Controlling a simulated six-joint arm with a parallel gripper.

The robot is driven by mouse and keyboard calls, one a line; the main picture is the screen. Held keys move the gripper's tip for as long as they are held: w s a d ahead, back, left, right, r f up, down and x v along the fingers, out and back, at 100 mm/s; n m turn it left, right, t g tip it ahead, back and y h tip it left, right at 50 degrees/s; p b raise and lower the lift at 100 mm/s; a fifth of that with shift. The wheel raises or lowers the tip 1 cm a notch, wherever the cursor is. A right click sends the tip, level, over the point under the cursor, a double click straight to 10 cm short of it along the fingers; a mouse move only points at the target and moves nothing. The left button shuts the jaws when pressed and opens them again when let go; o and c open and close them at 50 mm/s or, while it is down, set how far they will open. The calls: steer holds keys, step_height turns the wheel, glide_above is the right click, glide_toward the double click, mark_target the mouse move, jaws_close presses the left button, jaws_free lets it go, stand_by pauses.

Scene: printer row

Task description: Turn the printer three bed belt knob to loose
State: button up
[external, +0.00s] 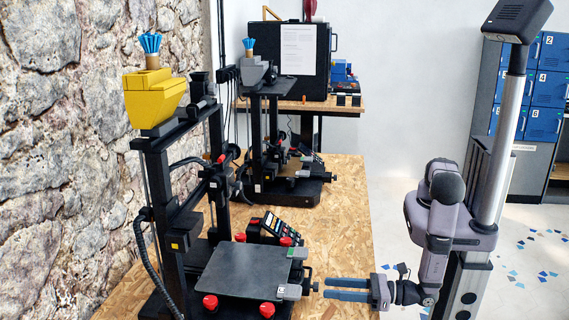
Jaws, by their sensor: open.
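The nearest printer (160,190) has a black frame with a flat dark bed (245,270) and red corner knobs, one of them at the front edge (267,310). I cannot read a printer number on it. A small dark knob (315,287) sticks out on the right side of the bed, beside a grey bracket (289,292). I cannot read its setting. My gripper (328,289) is open, with blue fingers pointing left. Its fingertips are just right of the knob; I cannot tell whether they touch it.
A second printer (257,150) stands behind on the same chipboard table (345,205). A control box (268,230) sits behind the near bed. A rough stone wall is close on the left. Open floor lies to the right, with blue lockers (548,85) at the back.

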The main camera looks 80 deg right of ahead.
mark_target(315, 287)
steer(key=shift+w+p, duration=0.3)
steer(key=shift+w, duration=1.3)
jaws_close()
steer(key=c, duration=1.1)
jaws_free()
steer(key=shift+o, duration=0.2)
steer(key=shift+n, duration=0.4)
steer(key=n, duration=0.9)
steer(key=shift+n, duration=0.3)
